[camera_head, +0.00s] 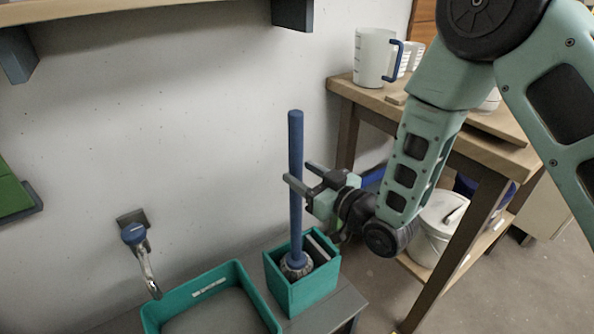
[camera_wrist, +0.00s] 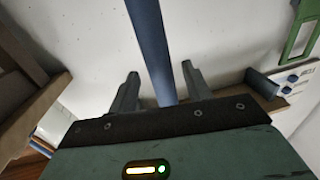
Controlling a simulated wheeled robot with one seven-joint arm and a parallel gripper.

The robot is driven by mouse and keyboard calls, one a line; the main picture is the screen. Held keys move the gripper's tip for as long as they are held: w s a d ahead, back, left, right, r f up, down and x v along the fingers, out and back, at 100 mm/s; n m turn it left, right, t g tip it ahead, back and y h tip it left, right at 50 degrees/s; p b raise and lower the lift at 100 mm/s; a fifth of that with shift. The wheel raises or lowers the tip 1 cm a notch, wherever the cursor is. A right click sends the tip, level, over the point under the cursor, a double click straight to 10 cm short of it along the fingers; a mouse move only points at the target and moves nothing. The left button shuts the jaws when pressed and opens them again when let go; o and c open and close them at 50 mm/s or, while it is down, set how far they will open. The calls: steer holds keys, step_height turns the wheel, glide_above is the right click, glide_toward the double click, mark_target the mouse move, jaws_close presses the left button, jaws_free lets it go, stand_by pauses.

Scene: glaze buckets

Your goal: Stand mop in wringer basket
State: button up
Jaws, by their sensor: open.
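The mop has a blue upright handle (camera_head: 296,180) and a grey head (camera_head: 296,265). Its head is inside the green wringer basket (camera_head: 300,290), and the handle stands close to vertical. My gripper (camera_head: 296,178) is at the handle's middle height, with its fingers open on either side of it. In the wrist view the handle (camera_wrist: 152,45) passes between the two spread fingers of my gripper (camera_wrist: 160,85), with gaps at both sides. The lower part of the mop head is hidden by the basket wall.
A green tray (camera_head: 238,268) sits left of the basket on a grey bench (camera_head: 345,300). A tap (camera_head: 140,250) is on the wall. A wooden table (camera_head: 480,150) at right holds a white jug (camera_head: 373,58); a white bucket (camera_head: 436,228) stands on its lower shelf.

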steer(key=s+d+r+g+h, duration=0.1)
steer(key=s+d+g+h, duration=0.3)
steer(key=s, duration=0.5)
steer(key=s+d+r+g+h, duration=0.2)
steer(key=s+d+g+h, duration=0.1)
steer(key=s, duration=0.7)
steer(key=s+d+r+m+g+h, duration=0.1)
steer(key=s+d+g+h, duration=0.3)
steer(key=s, duration=0.6)
steer(key=shift+d+r+g+h, duration=0.3)
steer(key=shift+d+r+g, duration=0.15)
steer(key=shift+r+g, duration=0.5)
steer(key=shift+w+f, duration=0.1)
